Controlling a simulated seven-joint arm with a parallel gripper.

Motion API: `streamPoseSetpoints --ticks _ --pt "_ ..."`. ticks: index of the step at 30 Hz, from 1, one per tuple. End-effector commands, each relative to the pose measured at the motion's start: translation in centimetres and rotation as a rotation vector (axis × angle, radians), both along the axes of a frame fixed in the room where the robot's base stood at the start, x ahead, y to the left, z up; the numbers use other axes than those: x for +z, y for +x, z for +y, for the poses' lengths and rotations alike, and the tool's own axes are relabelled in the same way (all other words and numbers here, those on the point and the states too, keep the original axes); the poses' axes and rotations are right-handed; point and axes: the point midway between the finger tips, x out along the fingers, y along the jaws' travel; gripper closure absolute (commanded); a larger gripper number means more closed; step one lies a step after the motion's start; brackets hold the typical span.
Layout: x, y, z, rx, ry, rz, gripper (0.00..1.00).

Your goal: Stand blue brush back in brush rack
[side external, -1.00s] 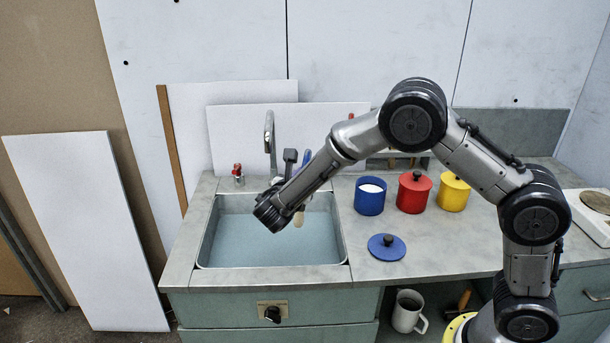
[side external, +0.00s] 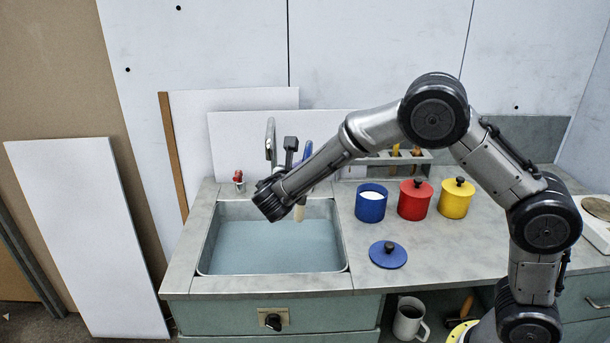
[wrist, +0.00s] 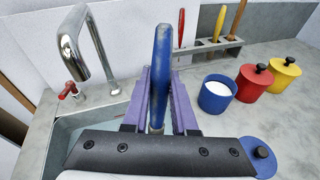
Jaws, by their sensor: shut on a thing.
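The blue brush (wrist: 163,62) stands nearly upright in the wrist view, with its blue handle up between the purple fingers of my gripper (wrist: 159,100). My gripper is shut on it. In the side view the blue handle (side external: 307,150) shows behind my wrist, over the back right of the sink, and a pale lower end hangs below. Most of the brush's lower part is hidden by my gripper and arm. The grey brush rack (wrist: 206,54) stands at the back of the counter, right of the brush and apart from it. It holds a red-handled brush and yellow-orange-handled ones.
The sink (side external: 272,245) lies below my gripper, with a tall tap (wrist: 80,45) at its back left. Blue (side external: 371,202), red (side external: 415,199) and yellow (side external: 456,197) pots stand in front of the rack. A blue lid (side external: 388,254) lies on the counter.

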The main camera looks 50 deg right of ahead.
Motion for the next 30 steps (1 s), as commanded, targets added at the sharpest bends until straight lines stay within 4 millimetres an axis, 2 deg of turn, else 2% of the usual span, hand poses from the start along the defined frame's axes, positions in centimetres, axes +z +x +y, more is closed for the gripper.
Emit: streamPoseSetpoints --ticks 9,11,14,17,24,30 --pt "0.0 0.1 -0.1 0.0 -0.001 0.0 1.0" --pt "0.1 0.3 -0.5 0.0 -0.004 -0.002 1.0" --pt "0.5 1.2 -2.1 -0.003 -0.015 -0.003 1.0" --pt "1.2 2.6 -5.1 -0.003 -0.036 -0.007 1.0" --pt "3.9 5.5 -15.1 0.005 -0.109 -0.021 1.0" --pt "6.1 5.9 -23.8 0.007 -0.168 -0.03 1.0"
